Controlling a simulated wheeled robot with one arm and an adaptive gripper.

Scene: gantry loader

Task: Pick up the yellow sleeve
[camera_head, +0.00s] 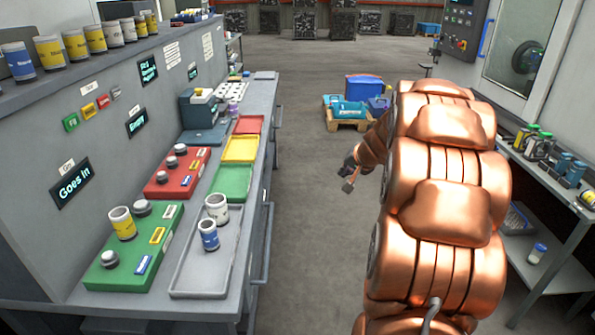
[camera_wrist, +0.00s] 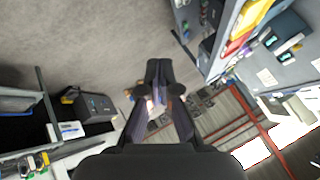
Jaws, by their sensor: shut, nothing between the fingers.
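A yellow-banded sleeve (camera_head: 122,224) stands upright on the green fixture board (camera_head: 155,217) on the left bench. More yellow-banded sleeves, such as one (camera_head: 48,52), stand in a row on the ledge above. My gripper (camera_head: 348,182) hangs over the floor right of the bench, well apart from every sleeve. In the wrist view my gripper (camera_wrist: 160,88) is shut and empty. No sleeve on the bench can be made out clearly there.
A white sleeve (camera_head: 217,207) and a blue sleeve (camera_head: 208,236) stand in the grey tray (camera_head: 187,285). A red board (camera_head: 160,187) and coloured trays lie farther back. Blue bins (camera_head: 363,88) sit on a pallet. A side bench (camera_head: 565,215) is at right. The aisle is clear.

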